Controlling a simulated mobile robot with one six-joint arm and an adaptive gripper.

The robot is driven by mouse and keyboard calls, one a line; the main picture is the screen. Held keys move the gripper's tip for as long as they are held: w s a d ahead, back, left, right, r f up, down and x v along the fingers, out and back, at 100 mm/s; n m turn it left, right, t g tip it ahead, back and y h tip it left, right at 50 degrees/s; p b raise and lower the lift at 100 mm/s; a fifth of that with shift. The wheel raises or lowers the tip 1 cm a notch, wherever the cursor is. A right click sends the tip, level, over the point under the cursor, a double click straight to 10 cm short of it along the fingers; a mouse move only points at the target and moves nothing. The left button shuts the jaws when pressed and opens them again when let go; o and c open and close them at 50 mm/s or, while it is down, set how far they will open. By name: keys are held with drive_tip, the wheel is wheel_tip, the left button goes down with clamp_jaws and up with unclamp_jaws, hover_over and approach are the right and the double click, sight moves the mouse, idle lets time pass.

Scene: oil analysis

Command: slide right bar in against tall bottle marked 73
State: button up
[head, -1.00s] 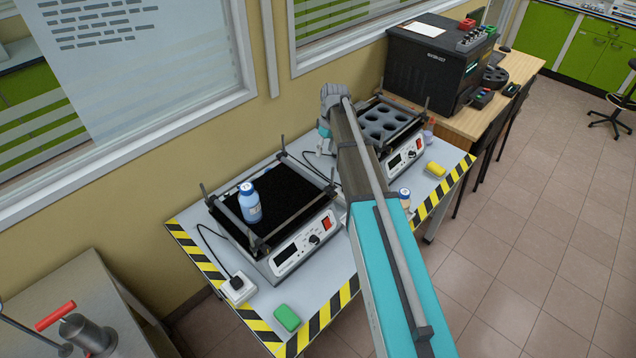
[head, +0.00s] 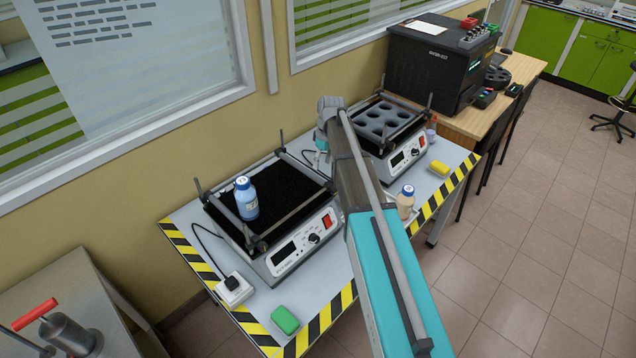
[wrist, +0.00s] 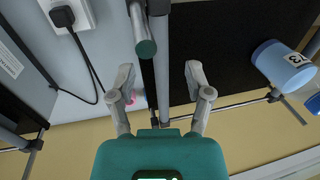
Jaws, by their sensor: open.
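The tall bottle marked 73 (head: 246,198), blue-capped, stands upright on the black top of the left shaker beside its left bar (head: 222,207). In the wrist view the bottle (wrist: 283,65) is at the right, its label upside down. The right bar (head: 309,168) is at the far right side of the same shaker, well apart from the bottle. My gripper (head: 320,148) is over that bar's back part, partly hidden by my arm. In the wrist view my open gripper (wrist: 158,82) has a finger on each side of the right bar (wrist: 163,60); contact cannot be told.
Upright corner posts stand on the shaker; one round-ended post (wrist: 146,48) is close to the fingers. A right shaker (head: 385,130) with round holes stands nearby. A beige bottle (head: 405,203), a yellow block (head: 439,168) and a green block (head: 285,320) sit on the table.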

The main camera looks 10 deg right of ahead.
sight(319, 178)
drive_tip(key=shift+s+a+f+b, duration=0.1)
drive_tip(key=shift+a+f+b, duration=0.05)
drive_tip(key=shift+f+b, duration=0.85)
drive_tip(key=shift+s+a+f+b, duration=0.15)
drive_tip(key=shift+a+f+b, duration=0.05)
drive_tip(key=shift+f+b, duration=0.8)
drive_tip(key=shift+s+a+f+b, duration=0.1)
drive_tip(key=shift+a+f+b, duration=0.05)
drive_tip(key=shift+f+b, duration=0.85)
drive_tip(key=shift+f, duration=0.15)
